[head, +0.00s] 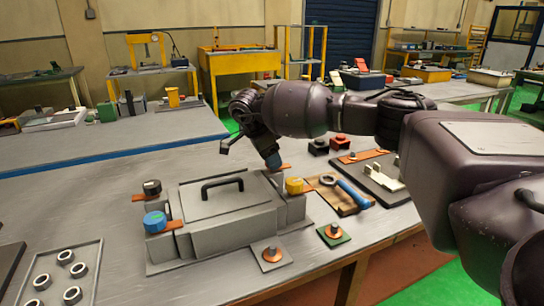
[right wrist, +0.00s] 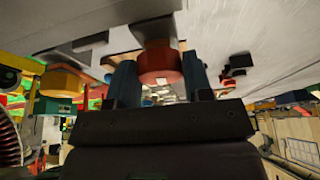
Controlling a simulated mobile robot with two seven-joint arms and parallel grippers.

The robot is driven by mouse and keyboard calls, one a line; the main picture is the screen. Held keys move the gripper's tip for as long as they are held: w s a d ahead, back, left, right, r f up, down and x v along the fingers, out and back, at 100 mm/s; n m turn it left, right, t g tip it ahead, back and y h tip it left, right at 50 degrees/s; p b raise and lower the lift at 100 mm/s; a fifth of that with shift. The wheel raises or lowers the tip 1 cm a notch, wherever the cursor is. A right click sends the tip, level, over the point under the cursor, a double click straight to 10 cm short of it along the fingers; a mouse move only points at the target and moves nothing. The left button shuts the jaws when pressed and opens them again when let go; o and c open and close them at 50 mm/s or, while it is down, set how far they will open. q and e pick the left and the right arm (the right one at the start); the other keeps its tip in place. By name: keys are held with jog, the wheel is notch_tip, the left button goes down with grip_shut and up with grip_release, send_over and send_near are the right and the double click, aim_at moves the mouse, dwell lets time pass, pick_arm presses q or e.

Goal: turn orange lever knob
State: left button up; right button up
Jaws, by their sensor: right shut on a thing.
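The grey box (head: 225,205) with a black handle stands on the table, with levers at its corners. In the head view the right gripper (head: 271,160) reaches down at the box's back right corner. It hides the orange knob there; part of an orange lever (head: 285,167) shows beside it. The other knobs are yellow (head: 294,185), blue (head: 155,220) and black (head: 152,187). My left gripper is not in view.
A wooden board (head: 333,203) with a blue-handled wrench (head: 350,193) lies to the right of the box. A tray (head: 92,258) with several metal rings is at the front left. Black and red blocks (head: 318,147) stand behind the wrench. My right arm spans the right side.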

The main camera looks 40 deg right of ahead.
jog(key=shift+s+a+f+n, duration=0.15)
jog(key=shift+f+n, duration=0.15)
jog(key=shift+f, duration=0.25)
jog(key=o, duration=0.9)
jog(key=shift+r, duration=0.3)
jog(key=shift+r, duration=0.1)
jog(key=shift+w+r, duration=0.25)
jog(key=shift+r, duration=0.2)
jog(key=p+v, duration=0.1)
jog(key=v, duration=0.8)
jog(key=shift+a+r, duration=0.25)
jog(key=shift+a, duration=0.1)
